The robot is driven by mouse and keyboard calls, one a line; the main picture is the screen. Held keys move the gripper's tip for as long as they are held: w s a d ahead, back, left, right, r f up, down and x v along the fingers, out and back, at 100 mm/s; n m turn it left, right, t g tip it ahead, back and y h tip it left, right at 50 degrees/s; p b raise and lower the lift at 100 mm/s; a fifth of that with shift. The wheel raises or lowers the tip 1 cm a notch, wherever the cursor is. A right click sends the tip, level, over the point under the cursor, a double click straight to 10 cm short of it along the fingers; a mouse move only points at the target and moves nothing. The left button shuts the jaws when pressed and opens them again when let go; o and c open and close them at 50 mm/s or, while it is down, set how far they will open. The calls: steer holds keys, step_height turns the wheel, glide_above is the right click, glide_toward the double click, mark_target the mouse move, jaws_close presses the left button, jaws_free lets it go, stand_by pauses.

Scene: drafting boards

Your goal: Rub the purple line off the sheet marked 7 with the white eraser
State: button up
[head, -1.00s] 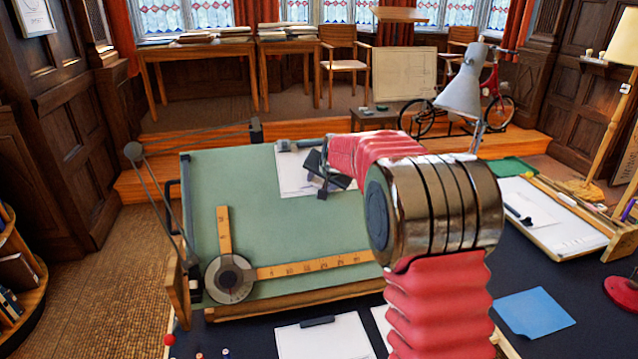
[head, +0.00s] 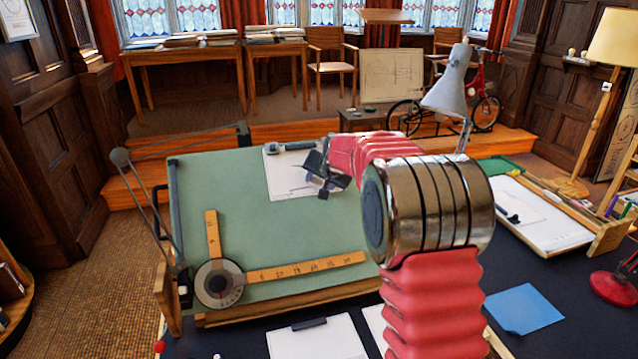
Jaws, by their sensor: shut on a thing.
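A white sheet (head: 284,183) lies at the top of the green drafting board. Faint dark or purple marks show near its lower right, but I cannot read a 7 on it. My gripper (head: 321,183) is over the right part of this sheet, low and close to the paper. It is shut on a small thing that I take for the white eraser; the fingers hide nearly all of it. I cannot tell whether it touches the paper. My own red and metal arm hides the board's right side.
The green board (head: 240,225) carries a wooden drafting rule (head: 300,270) with a round head. A dark bar (head: 290,147) lies on the sheet's top edge. A grey lamp (head: 447,88) stands behind my arm. Another board (head: 550,232) with paper is at right. Blue paper (head: 523,308) lies front right.

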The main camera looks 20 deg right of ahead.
steer(key=shift+d, duration=0.2)
steer(key=shift+d+r, duration=0.1)
steer(key=shift+d, duration=1.35)
steer(key=shift+a, duration=0.15)
steer(key=shift+a, duration=1.5)
steer(key=shift+f, duration=0.2)
steer(key=shift+a, duration=0.1)
steer(key=shift+a, duration=1.45)
